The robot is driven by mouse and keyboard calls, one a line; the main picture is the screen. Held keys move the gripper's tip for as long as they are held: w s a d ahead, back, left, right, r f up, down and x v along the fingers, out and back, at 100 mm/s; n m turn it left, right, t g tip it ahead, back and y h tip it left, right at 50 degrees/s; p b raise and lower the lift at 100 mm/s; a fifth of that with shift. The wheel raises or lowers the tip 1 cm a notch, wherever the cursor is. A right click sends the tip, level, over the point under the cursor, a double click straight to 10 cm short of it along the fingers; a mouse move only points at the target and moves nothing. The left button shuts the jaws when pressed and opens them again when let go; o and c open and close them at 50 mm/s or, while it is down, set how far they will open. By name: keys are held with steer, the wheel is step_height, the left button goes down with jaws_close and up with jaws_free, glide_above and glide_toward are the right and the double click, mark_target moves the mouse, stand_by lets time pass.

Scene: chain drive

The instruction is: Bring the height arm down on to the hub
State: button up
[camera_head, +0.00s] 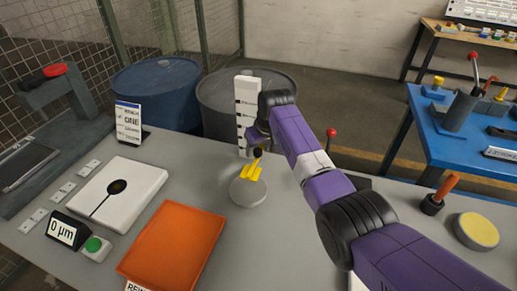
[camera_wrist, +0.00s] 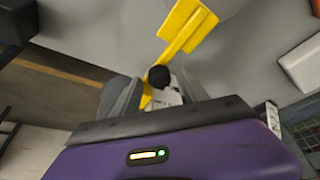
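The height arm (camera_head: 252,170) is a yellow piece with a black knob (camera_head: 257,152), beside a white post with dark scale marks (camera_head: 246,98). In the wrist view the yellow arm (camera_wrist: 186,27) reaches up and away from the knob (camera_wrist: 158,77). My gripper (camera_wrist: 157,84) has one grey finger on each side of the knob. Whether they press on it I cannot tell. In the head view my gripper (camera_head: 257,143) is at the post, largely hidden by my wrist. A round grey disc (camera_head: 248,192) lies below the yellow arm. I cannot make out a separate hub.
An orange tray (camera_head: 172,248), a white plate with a dark disc (camera_head: 118,193), a "0 µm" display (camera_head: 66,230) and a sign (camera_head: 130,122) stand to the left. A red-topped stick (camera_head: 331,134), an orange-handled tool (camera_head: 440,192) and a yellow-topped disc (camera_head: 477,231) are to the right.

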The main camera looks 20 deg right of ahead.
steer(key=v, duration=0.7)
steer(key=shift+r, duration=0.4)
steer(key=shift+s, duration=0.15)
